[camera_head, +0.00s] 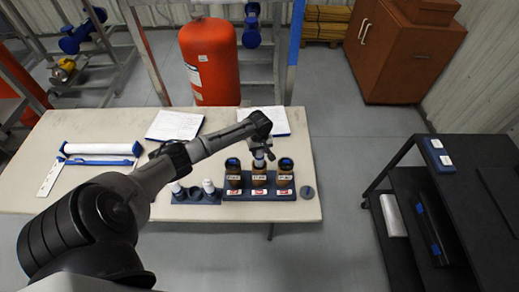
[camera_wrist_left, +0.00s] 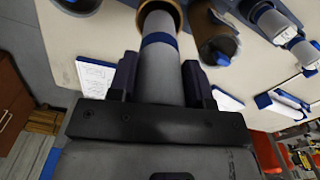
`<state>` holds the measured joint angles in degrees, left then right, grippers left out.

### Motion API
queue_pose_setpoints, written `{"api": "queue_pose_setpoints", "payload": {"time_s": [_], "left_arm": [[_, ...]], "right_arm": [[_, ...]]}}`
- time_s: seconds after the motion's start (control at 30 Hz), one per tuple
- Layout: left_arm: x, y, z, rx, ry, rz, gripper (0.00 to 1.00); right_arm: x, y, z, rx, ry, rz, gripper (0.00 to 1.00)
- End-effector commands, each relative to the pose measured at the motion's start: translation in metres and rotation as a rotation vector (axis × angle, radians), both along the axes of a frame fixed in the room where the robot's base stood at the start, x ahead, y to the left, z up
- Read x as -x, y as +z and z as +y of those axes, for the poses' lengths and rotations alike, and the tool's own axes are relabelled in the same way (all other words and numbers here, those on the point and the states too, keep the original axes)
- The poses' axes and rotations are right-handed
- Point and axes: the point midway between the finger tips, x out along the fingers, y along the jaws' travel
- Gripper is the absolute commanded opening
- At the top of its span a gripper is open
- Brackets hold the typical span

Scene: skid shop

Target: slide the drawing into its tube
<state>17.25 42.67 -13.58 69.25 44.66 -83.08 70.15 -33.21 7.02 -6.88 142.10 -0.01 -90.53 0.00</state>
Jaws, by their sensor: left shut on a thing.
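My left gripper (camera_head: 262,150) is shut on a pale grey cylinder (camera_wrist_left: 160,70) with a blue band. It holds the cylinder over the middle brown bottle (camera_head: 260,180) of a row. In the left wrist view a brown rim (camera_wrist_left: 160,6) shows at the cylinder's far end; whether the cylinder is inside it or above it I cannot tell. A white roll (camera_head: 98,148), possibly the drawing, lies on the table's left with blue parts around it. A dark tube with blue bands (camera_head: 432,228) lies on the lower shelf of the right cart. My right gripper is not in view.
The bottles stand in a blue rack (camera_head: 233,197) on the pale table (camera_head: 130,125), beside white-capped containers (camera_head: 208,187). White sheets (camera_head: 175,125) lie behind. A black cart (camera_head: 470,170) stands right across open floor. A red tank (camera_head: 212,65) stands behind the table.

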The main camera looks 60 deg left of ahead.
Motion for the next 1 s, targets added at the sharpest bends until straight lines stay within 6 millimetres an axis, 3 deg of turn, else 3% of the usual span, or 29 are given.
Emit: {"api": "queue_pose_setpoints", "payload": {"time_s": [1.0], "left_arm": [[-0.0003, -0.0033, 0.0007, -0.001, 0.001, -0.001, 0.19]], "right_arm": [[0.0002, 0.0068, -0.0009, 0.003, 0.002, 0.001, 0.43]]}}
